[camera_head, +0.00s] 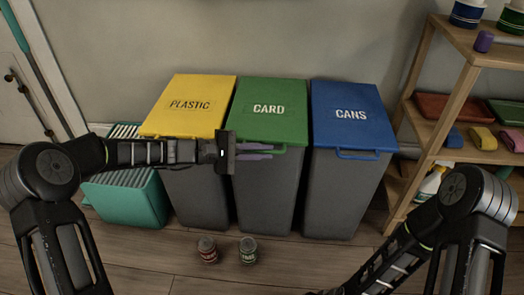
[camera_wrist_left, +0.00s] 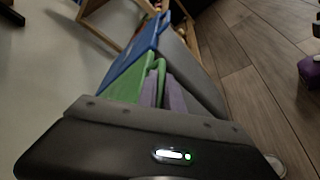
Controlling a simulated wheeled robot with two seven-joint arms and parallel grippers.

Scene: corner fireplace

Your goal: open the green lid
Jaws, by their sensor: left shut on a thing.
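The green lid (camera_head: 270,110), marked CARD, lies closed on the middle grey bin (camera_head: 266,195). Its green handle sticks out at the front edge. My left gripper (camera_head: 262,151) reaches in from the left, with its purple fingers at this handle, shut on it. In the left wrist view the green lid (camera_wrist_left: 124,88) lies beyond the gripper, and the purple fingers (camera_wrist_left: 166,95) are beside the green handle (camera_wrist_left: 151,84). The gripper hides part of the handle.
A bin with a yellow lid (camera_head: 190,103) stands left, and one with a blue lid (camera_head: 350,112) right. A teal slatted crate (camera_head: 130,200) is at far left. Two small cans (camera_head: 207,250) (camera_head: 248,250) stand on the floor in front. A wooden shelf (camera_head: 432,105) stands right.

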